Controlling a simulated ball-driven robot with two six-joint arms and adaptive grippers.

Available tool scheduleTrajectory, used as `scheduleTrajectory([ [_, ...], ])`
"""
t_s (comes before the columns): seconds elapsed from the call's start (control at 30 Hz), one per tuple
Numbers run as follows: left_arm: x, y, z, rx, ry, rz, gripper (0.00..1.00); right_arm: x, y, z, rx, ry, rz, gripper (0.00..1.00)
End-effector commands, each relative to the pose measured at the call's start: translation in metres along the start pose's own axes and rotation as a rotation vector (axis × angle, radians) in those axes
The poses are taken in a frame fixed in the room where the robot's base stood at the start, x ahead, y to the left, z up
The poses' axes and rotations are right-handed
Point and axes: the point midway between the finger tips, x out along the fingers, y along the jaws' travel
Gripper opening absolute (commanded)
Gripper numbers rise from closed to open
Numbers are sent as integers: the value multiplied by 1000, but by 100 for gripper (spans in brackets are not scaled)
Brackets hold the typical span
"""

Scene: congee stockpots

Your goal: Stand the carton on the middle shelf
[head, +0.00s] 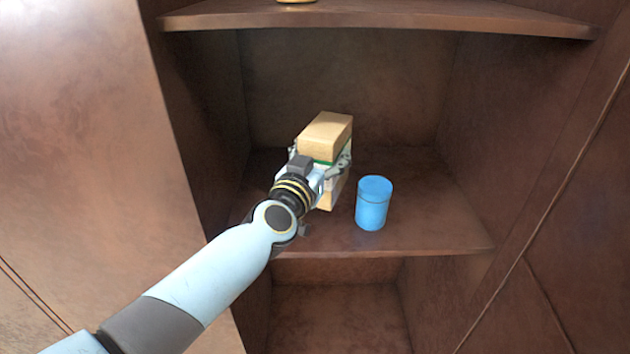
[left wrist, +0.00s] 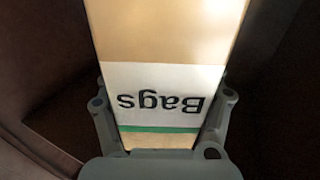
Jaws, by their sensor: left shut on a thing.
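The carton (head: 326,136) is a tan box with a white band and a green stripe. In the left wrist view the carton (left wrist: 165,85) shows the word "Bags" upside down. My left gripper (head: 322,168) is shut on the carton, with a finger on each side of it. The carton is upright at the middle shelf (head: 430,225), left of a blue canister. The gripper and arm hide part of its lower body, and I cannot tell whether its base touches the shelf. My right gripper is not in view.
The blue lidded canister (head: 372,205) stands on the middle shelf just right of the carton. The upper shelf (head: 400,18) overhangs above. Cabinet walls close in both sides. The shelf right of the canister is clear.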

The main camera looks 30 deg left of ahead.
Motion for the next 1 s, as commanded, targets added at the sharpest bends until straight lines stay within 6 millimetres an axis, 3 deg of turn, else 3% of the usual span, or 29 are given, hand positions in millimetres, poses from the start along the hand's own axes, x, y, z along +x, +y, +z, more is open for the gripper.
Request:
scheduleTrajectory([
  [0.03, 3, -15, 15, 7, 2, 0, 22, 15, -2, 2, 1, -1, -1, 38],
  [0.1, 7, -32, 27, 7, 2, 0, 22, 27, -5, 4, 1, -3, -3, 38],
  [0.33, 15, -74, 50, 3, 2, 1, 22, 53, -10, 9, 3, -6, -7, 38],
  [0.57, 17, -82, 58, -1, 1, 2, 22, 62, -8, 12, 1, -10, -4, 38],
  [0.8, 17, -82, 92, -1, 0, 1, 22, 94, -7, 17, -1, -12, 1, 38],
  [1.0, 17, -82, 90, -1, 2, 2, 22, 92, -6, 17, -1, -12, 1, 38],
])
